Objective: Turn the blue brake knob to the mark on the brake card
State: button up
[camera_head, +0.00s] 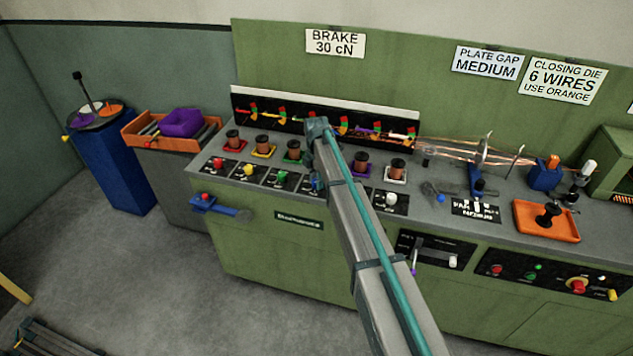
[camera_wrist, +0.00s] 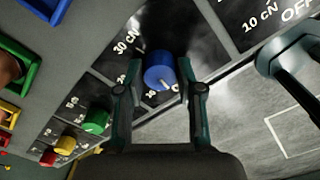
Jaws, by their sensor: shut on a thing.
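The blue brake knob (camera_wrist: 160,71) sits on a black dial plate in the wrist view, with white markings around it. My gripper (camera_wrist: 160,66) is shut on the knob, one finger on each side. A pale pointer line on the knob faces down and slightly right, toward lettering partly hidden by my fingers. The "30 cN" mark (camera_wrist: 126,43) is up and left of the knob. The brake card (camera_head: 335,42) on the green back panel reads "BRAKE 30 cN" in the head view. There, my arm mostly hides the blue knob and gripper.
Red, yellow and green knobs (camera_wrist: 96,121) sit on one side of the blue one, and a white knob (camera_head: 391,199) on the other. Spools (camera_head: 262,143) stand behind the row. A blue handle (camera_head: 220,207) juts from the bench front; the floor before it is clear.

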jog(key=m+b, duration=0.1)
jog(key=m, duration=0.2)
jog(key=shift+f+b, duration=0.1)
jog(key=shift+b, duration=0.25)
jog(key=m+b, duration=0.1)
jog(key=m, duration=0.3)
jog(key=shift+m+b, duration=0.4)
jog(key=m+b, duration=0.1)
jog(key=m, duration=0.3)
jog(key=m+b, duration=0.1)
jog(key=m, duration=0.7)
jog(key=shift+m+b, duration=0.3)
jog(key=shift+b, duration=0.1)
jog(key=m, duration=0.3)
jog(key=shift+m, duration=0.4)
jog(key=m+b, duration=0.1)
jog(key=m, duration=0.3)
jog(key=shift+w, duration=0.1)
jog(key=shift+m, duration=2)
